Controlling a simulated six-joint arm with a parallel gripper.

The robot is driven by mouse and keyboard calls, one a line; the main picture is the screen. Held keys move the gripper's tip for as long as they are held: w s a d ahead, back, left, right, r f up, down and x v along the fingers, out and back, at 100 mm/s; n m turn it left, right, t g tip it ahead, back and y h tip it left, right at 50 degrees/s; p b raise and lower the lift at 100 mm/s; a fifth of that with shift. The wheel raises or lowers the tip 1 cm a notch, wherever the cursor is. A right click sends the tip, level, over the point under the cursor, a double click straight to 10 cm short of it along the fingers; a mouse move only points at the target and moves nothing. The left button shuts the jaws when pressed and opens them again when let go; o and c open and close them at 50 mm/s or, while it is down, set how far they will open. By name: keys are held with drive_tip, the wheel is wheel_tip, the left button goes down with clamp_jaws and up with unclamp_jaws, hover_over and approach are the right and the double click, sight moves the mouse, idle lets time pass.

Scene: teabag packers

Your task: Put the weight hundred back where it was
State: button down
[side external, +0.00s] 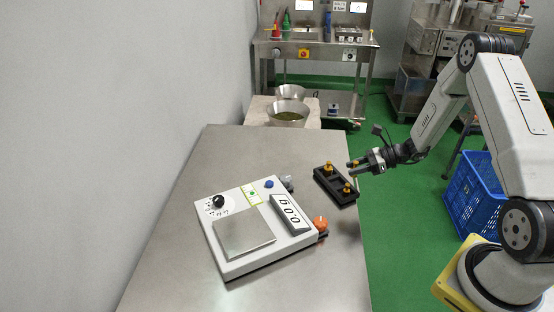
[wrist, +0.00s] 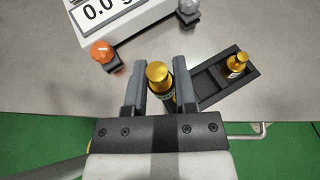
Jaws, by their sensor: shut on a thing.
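My gripper (wrist: 157,75) is shut on a weight (wrist: 157,72) with a brass top and a dark body with a greenish label; the label is too small to read. In the side external view my gripper (side external: 357,166) is just right of the black weight holder (side external: 344,199), above the table's right edge. The holder also shows in the wrist view (wrist: 208,83), right of the fingers. One brass-topped weight (wrist: 237,63) stands in its far end. Another brass-topped weight (side external: 348,188) stands at the holder's near end in the side view; the right finger mostly hides that area in the wrist view.
A white scale (side external: 238,264) with a steel plate (side external: 243,233) and a display reading 0.0 (side external: 290,215) stands left of the holder. Bare table lies behind the scale.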

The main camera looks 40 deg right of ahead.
hover_over(329, 182)
drive_tip(key=s+d, duration=0.2)
wheel_tip(329, 182, down, 6)
drive_tip(key=shift+s+d+f, duration=0.1)
drive_tip(key=shift+w+f, duration=0.25)
drive_tip(key=shift+f, duration=1.55)
drive_tip(key=shift+f, duration=0.2)
drive_tip(key=shift+f, duration=0.1)
